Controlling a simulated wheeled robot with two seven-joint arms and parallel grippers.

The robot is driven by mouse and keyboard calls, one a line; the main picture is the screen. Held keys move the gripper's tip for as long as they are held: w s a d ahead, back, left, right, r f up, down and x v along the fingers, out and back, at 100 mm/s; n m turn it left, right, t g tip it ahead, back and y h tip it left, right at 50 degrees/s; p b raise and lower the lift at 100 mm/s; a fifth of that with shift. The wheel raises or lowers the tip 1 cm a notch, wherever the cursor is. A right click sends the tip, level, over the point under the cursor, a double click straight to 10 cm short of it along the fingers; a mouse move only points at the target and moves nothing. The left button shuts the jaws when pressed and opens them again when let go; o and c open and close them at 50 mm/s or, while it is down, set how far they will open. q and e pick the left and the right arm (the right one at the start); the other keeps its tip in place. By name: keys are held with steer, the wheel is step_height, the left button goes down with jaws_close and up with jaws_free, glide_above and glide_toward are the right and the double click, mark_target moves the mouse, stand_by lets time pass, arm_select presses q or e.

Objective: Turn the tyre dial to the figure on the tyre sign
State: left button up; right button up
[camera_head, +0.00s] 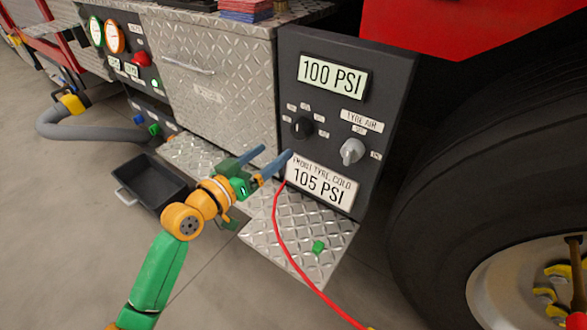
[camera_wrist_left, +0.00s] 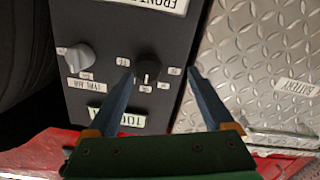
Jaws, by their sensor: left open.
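The tyre panel (camera_head: 340,110) is dark and stands right of the metal locker. Its lit display (camera_head: 334,76) reads 100 PSI. The tyre sign (camera_head: 320,184) below reads "FRONT TYRE, COLD 105 PSI". A black dial (camera_head: 301,128) with small labels around it sits left of a grey knob (camera_head: 353,151) marked "TYRE AIR". My left gripper (camera_head: 277,157) is open and empty, below and left of the black dial. In the left wrist view the black dial (camera_wrist_left: 147,70) shows between the open fingers (camera_wrist_left: 160,85), beyond their tips; contact is not seen. My right gripper is not in view.
A large tyre (camera_head: 430,200) stands at the right. A red hose (camera_head: 283,245) crosses the metal step (camera_head: 262,232), where a small green block (camera_head: 318,247) lies. A dark tray (camera_head: 155,188) sits on the floor at the left. A handled metal locker (camera_head: 225,85) adjoins the panel.

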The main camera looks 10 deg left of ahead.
mark_target(296, 132)
arm_select(q)
steer(key=shift+m+h, duration=0.3)
steer(key=shift+h, duration=0.1)
steer(key=w+d, duration=0.1)
steer(key=w, duration=0.1)
steer(key=w+d+r, duration=0.2)
steer(key=w+d, duration=0.1)
steer(key=shift+w+b, duration=0.3)
steer(key=c, duration=1.4)
